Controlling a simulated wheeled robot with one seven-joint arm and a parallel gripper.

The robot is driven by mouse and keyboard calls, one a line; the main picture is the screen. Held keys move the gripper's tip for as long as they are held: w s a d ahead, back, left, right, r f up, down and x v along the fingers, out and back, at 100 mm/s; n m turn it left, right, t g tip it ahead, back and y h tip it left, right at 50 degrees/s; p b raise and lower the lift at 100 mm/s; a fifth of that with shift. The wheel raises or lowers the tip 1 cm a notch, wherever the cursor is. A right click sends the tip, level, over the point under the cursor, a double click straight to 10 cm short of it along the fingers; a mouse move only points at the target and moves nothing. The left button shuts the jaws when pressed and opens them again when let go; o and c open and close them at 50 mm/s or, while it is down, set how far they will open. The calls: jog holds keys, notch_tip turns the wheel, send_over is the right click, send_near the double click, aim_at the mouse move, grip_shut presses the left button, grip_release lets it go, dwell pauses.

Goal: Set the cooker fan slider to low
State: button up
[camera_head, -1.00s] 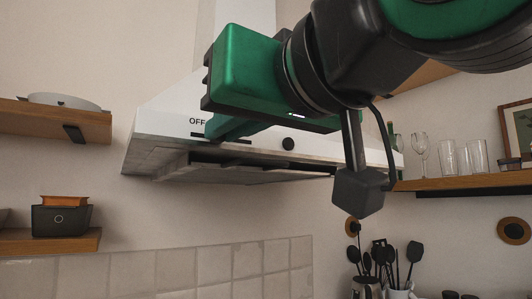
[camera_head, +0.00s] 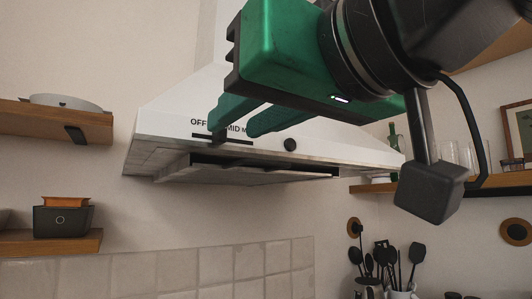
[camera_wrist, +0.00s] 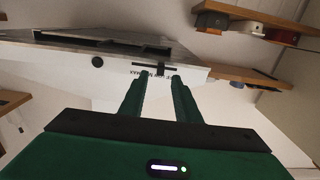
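The cooker hood (camera_head: 330,148) is white, with a dark slider slot (camera_head: 240,141) along its front face. My gripper (camera_head: 230,132) has two green fingers, apart, in front of the slot. The small dark slider knob (camera_head: 217,138) shows by the left fingertip, between OFF and MID. In the wrist view the hood is upside down, and the knob (camera_wrist: 162,70) lies between and just past the open fingertips. I cannot tell whether a finger touches it.
A round black knob (camera_head: 290,145) sits right of the slot. Wooden shelves stand left (camera_head: 60,120) and right (camera_head: 440,186), the right one holding glasses and a bottle. Utensils (camera_head: 385,258) stand below right. The space below the hood is free.

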jog(key=v, duration=0.7)
jog(key=shift+w+f, duration=0.1)
jog(key=shift+w, duration=0.1)
